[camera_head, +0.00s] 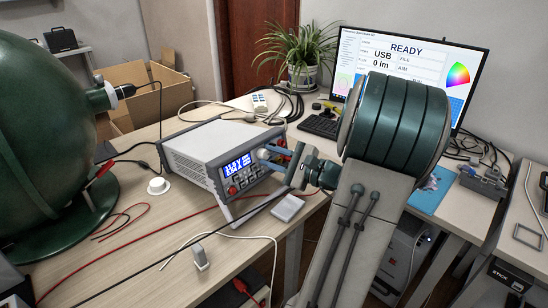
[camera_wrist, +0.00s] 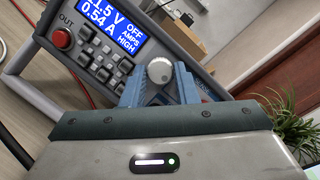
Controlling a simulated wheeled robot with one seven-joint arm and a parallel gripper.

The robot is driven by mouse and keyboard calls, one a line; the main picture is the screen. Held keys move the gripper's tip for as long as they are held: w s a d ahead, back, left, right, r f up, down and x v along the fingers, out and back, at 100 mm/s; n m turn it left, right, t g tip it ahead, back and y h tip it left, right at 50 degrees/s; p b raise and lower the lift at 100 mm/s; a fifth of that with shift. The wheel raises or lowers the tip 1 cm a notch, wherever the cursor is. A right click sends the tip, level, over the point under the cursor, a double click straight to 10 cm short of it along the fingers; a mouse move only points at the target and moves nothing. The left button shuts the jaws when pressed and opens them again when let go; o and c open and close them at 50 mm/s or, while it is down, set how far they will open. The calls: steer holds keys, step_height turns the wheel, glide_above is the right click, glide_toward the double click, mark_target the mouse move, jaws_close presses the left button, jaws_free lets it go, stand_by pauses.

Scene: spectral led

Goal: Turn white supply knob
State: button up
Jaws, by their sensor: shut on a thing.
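The power supply (camera_head: 205,150) is a grey-white box on the desk. The white knob (camera_wrist: 160,70) is on the front panel, right of the display, and shows in the head view (camera_head: 262,154). My gripper (camera_head: 277,157) is at the panel with its blue fingers (camera_wrist: 160,84) on either side of the knob, shut on it. The finger contact is partly hidden in the head view.
A red button (camera_wrist: 62,38) and several small buttons sit near the display. A green sphere (camera_head: 45,130) stands at left, a monitor (camera_head: 420,65) at back right. Red and black cables cross the desk before the supply. A small white round piece (camera_head: 158,187) lies left of it.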

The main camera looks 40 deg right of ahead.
steer(key=n+g+b, duration=0.1)
steer(key=n+b, duration=0.1)
steer(key=n, duration=0.1)
steer(key=n+b, duration=0.3)
steer(key=shift+w+f+g+y, duration=0.1)
steer(key=shift+f+g+y, duration=0.05)
steer(key=shift+g+y, duration=0.2)
steer(key=n+g+b, duration=0.1)
steer(key=n+b, duration=0.2)
steer(key=b, duration=0.1)
steer(key=shift+d, duration=0.1)
steer(key=shift+r+n+g+b, duration=0.25)
steer(key=shift+r+n+b, duration=0.1)
steer(key=shift+n+b, duration=0.6)
steer(key=o, duration=1)
